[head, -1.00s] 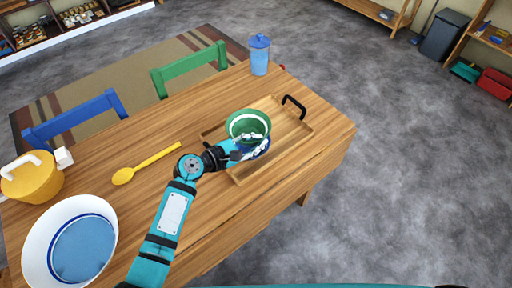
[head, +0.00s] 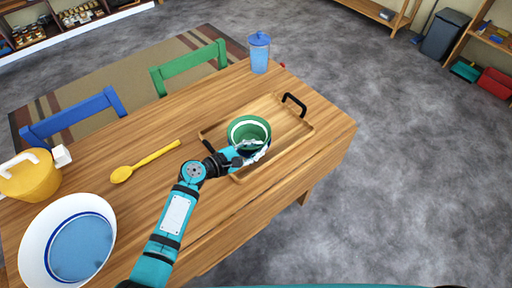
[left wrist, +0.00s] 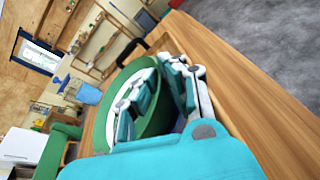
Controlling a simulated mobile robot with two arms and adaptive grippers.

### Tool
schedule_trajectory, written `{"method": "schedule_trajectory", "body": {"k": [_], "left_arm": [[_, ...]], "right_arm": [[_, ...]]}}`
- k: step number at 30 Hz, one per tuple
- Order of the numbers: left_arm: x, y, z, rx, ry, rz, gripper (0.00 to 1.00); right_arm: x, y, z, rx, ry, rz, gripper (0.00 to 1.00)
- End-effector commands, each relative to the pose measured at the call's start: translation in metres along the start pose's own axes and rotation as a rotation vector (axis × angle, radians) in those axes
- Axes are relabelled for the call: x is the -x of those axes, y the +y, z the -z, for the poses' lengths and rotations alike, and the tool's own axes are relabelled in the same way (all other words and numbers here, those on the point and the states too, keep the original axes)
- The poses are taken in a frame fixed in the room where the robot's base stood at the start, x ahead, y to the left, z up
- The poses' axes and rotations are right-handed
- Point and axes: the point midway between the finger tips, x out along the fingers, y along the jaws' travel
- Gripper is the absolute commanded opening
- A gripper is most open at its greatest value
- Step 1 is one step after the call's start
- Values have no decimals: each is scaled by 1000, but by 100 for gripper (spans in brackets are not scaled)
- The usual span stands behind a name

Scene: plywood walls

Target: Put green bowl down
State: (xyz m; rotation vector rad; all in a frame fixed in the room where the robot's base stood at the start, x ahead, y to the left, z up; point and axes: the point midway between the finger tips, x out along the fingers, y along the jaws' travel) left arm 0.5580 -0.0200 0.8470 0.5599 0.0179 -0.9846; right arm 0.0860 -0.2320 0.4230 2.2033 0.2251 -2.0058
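The green bowl (head: 250,124), with a white band inside, is over the middle of the wooden tray (head: 285,146). My left gripper (head: 250,151) is at its near side. In the left wrist view the gripper (left wrist: 158,98) has fingers on both sides of the wall of the green bowl (left wrist: 112,92), pinching it. A dark blue thing shows just under the bowl; it is mostly hidden. I cannot tell whether the bowl rests on it or hangs slightly above. My right gripper is not in view.
The tray has black handles and lies on the wooden table (head: 185,110). A blue lidded cup (head: 259,54) stands at the far edge. A yellow spoon (head: 146,162), a yellow pot (head: 32,180) and a white-and-blue plate (head: 70,245) are on the left. Green and blue chairs stand behind.

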Motion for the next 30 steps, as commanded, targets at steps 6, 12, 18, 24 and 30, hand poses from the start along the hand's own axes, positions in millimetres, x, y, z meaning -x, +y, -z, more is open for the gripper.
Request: {"method": "schedule_trajectory", "body": {"k": [6,12,18,24,30], "left_arm": [[0,-2,6,0,9,3,16],[1,-3,7,0,11,3,29],[1,-2,4,0,11,3,29],[16,3,-4,-2,11,1,29],[62,3,-5,-3,10,1,29]], "right_arm": [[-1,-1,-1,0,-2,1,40],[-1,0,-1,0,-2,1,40],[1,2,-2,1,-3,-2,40],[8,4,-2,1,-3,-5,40],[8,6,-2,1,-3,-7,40]]}}
